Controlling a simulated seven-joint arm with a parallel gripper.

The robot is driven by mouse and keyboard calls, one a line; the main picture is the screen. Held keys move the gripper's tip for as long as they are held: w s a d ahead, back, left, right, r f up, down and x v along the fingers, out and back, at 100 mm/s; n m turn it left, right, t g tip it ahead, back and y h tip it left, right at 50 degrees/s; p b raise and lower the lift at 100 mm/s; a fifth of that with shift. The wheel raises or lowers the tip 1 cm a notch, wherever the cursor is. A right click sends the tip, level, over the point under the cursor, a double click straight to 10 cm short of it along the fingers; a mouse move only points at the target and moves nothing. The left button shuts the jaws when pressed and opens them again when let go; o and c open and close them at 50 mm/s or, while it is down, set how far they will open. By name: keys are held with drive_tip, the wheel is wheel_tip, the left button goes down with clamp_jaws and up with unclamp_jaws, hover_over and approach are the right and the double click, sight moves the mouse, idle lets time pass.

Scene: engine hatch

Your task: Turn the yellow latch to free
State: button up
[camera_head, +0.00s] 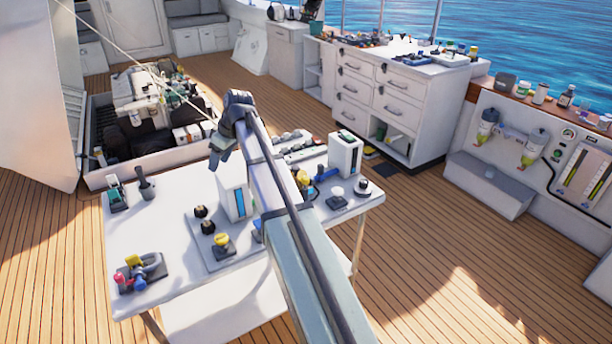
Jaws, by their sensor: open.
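Several yellow parts show on the white table (160,220), and I cannot tell for sure which is the latch. A yellow knob (221,240) sits on a dark square base at the table's front middle. A yellow-topped part (133,260) is on a dark plate with red and blue pieces at the front left. Another yellow piece (303,178) shows just right of my arm, beside a blue one. My gripper (218,163) is open, pointing down above the table's back edge, apart from all of these. My forearm hides part of the table's middle.
A white box with a blue stripe (235,200) stands beside my arm. A second white box (345,155) stands at the table's back right. The open engine bay (150,110) lies behind the table. A black upright lever (146,184) and a green-topped device (115,193) stand at back left.

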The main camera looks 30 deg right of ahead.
drive_tip(key=s+d, duration=0.4)
drive_tip(key=d, duration=1.2)
drive_tip(key=n, duration=0.1)
approach(306, 177)
drive_tip(key=x, duration=0.8)
drive_tip(key=shift+a+f, duration=0.25)
drive_tip(key=shift+f, duration=0.05)
drive_tip(key=shift+c, duration=0.5)
clamp_jaws()
